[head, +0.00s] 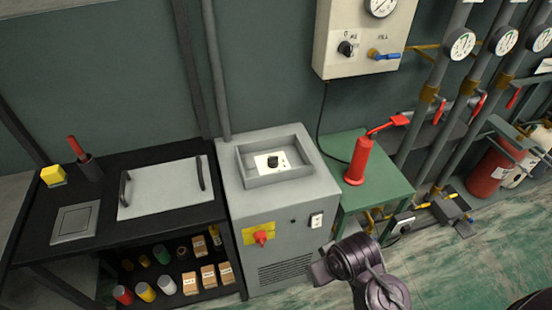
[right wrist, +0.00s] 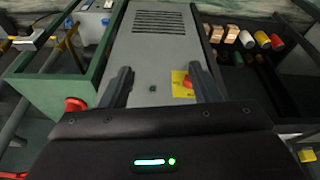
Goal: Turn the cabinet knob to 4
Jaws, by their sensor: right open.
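The grey cabinet (head: 277,215) stands in the middle of the head view, with a black knob (head: 272,161) on a white dial plate in its recessed top. The dial marks are too small to read. A red rotary switch (head: 261,237) on a yellow plate is on the cabinet front. My right arm comes in at the lower right, in front of the cabinet. In the right wrist view my right gripper (right wrist: 160,72) is open and empty, its fingers apart over the cabinet front (right wrist: 155,55); the black knob is not seen there. My left gripper is not in view.
A black bench (head: 107,237) with a lidded panel and shelved cans and boxes stands left. A green stand (head: 377,187) with a red pump (head: 357,162) is close on the right. A wall box (head: 330,50) with another knob hangs above; pipes and gauges fill the right.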

